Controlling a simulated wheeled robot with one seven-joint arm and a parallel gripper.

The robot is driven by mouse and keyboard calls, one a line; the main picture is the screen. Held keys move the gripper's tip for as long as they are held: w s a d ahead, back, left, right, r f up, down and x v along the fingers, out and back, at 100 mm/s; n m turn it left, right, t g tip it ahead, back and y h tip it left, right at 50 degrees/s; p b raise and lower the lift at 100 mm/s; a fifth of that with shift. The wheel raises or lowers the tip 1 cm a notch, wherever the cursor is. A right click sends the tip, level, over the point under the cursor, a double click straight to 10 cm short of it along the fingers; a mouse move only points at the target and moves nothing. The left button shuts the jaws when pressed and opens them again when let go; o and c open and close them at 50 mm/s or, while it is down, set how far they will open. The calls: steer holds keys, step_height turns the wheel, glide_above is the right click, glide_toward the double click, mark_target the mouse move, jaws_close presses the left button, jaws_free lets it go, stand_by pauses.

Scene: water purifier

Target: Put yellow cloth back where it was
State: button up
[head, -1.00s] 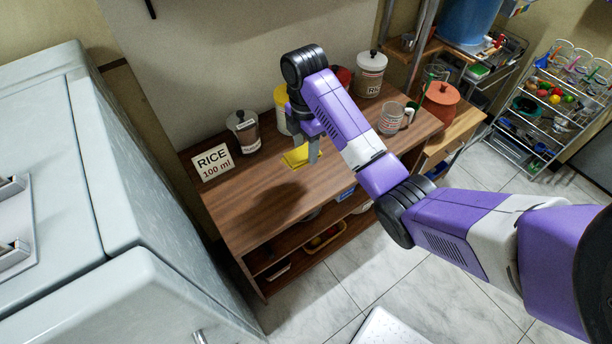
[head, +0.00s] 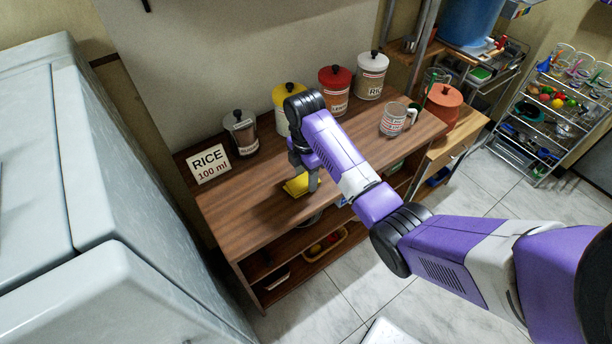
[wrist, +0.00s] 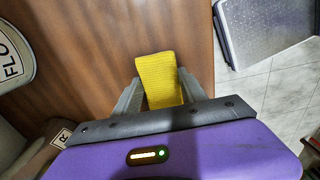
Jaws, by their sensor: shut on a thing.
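The yellow cloth (head: 297,186) is held at the end of my arm, over the wooden counter top (head: 245,212) near its front edge. My gripper (head: 305,183) points down and is shut on the cloth. In the wrist view the ribbed yellow cloth (wrist: 160,78) shows between the two grey fingers (wrist: 160,95), with its far end sticking out past them. I cannot tell whether the cloth touches the counter.
A RICE 100 ml sign (head: 210,164) and a grey-lidded jar (head: 242,132) stand at the back left. Yellow-lidded (head: 288,96), red-lidded (head: 335,88) and white (head: 371,75) canisters line the back. The front-left counter is clear.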

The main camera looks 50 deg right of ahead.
mark_target(306, 178)
steer(key=o, duration=1.4)
steer(key=shift+o, duration=0.2)
steer(key=shift+r, duration=0.1)
step_height(306, 178, up, 12)
steer(key=p, duration=0.5)
steer(key=shift+w, duration=0.15)
